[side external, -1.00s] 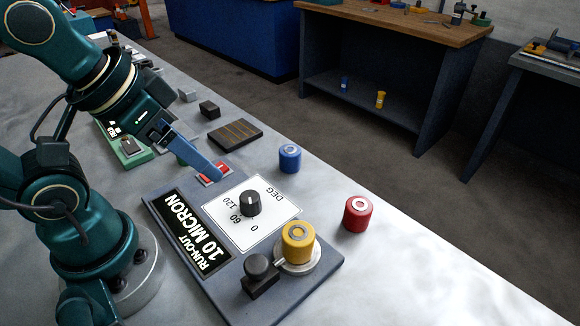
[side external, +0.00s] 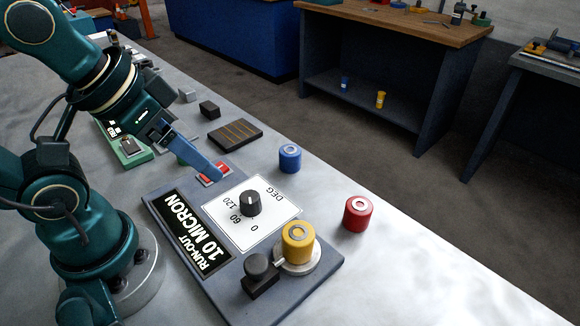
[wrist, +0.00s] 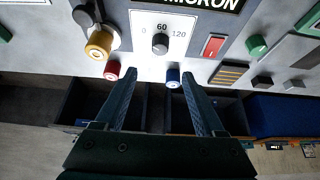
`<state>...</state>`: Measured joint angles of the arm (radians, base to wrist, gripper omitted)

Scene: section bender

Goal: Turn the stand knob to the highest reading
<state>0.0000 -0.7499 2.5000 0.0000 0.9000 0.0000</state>
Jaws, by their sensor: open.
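The stand knob (side external: 250,203) is a black knob on a white dial plate (side external: 284,208) marked 0, 60, 120 and DEG. It also shows in the wrist view (wrist: 160,45), below the 60. A pale pointer mark is on the knob, but its exact reading is too small to tell. My gripper (side external: 219,174) hovers near the red switch, beyond the dial plate and apart from the knob. In the wrist view my gripper (wrist: 159,73) has its two fingers spread, with nothing between them; the knob lies beyond the gap between the tips.
A yellow-capped cylinder (side external: 298,240) and a dark knob (side external: 257,268) stand on the panel's near end. A red rocker switch (side external: 215,174) is at its far end. Blue (side external: 290,158) and red (side external: 356,214) cylinders stand on the bench.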

